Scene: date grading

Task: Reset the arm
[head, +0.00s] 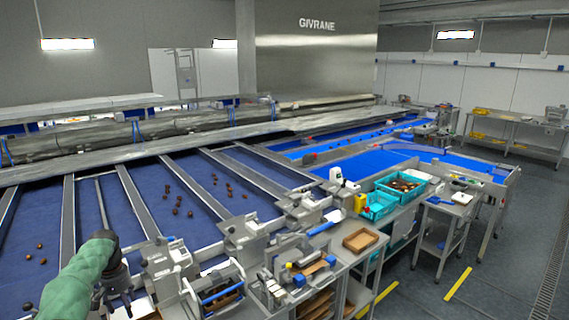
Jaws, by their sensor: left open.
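My left arm, in a green sleeve, comes in from the lower left of the head view. Its dark wrist bends downward, and my left gripper (117,296) is open at the near edge of the blue sorting belts. No date shows between its fingers, though its tips are small and partly lost among the metal parts there. My right gripper is not in view.
Several brown dates (178,200) lie scattered on the blue belt lanes (145,185). Metal lane-end units (165,262) line the near edge. Teal crates (379,206) and a brown tray (360,240) stand on benches to the right. Grey floor (500,270) is open at the far right.

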